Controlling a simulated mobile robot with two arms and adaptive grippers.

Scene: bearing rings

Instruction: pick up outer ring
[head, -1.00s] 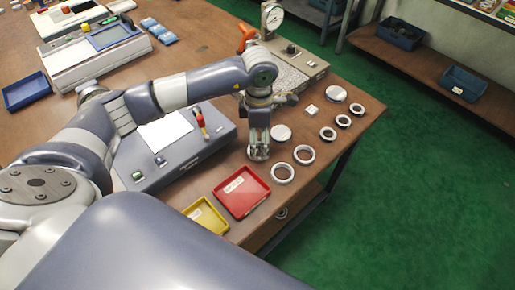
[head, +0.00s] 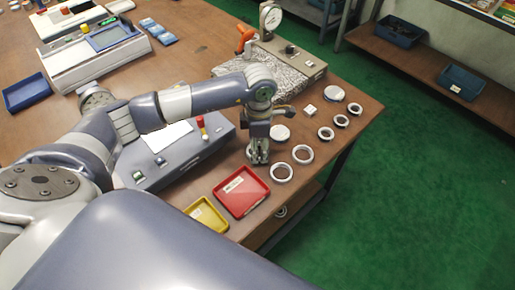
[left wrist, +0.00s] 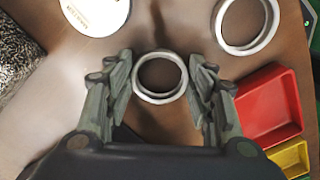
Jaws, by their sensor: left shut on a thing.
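In the left wrist view, a pale metal ring (left wrist: 160,99) sits between the fingertips of my left gripper (left wrist: 160,78), with a finger against each side. The gripper is shut on this ring. In the head view my left gripper (head: 258,155) points down at the table, beside the red tray and the loose rings; the held ring is mostly hidden there by the fingers. A larger ring (head: 273,178) lies to its right, and another ring (head: 295,160) lies just behind that. My right gripper is not in view.
A red tray (head: 263,187) and a yellow tray (head: 223,223) stand near the table's front edge. Silver discs (head: 280,133) and two dark-centred rings (head: 326,138) lie farther back. A dial gauge stand (head: 272,17) rises behind the arm.

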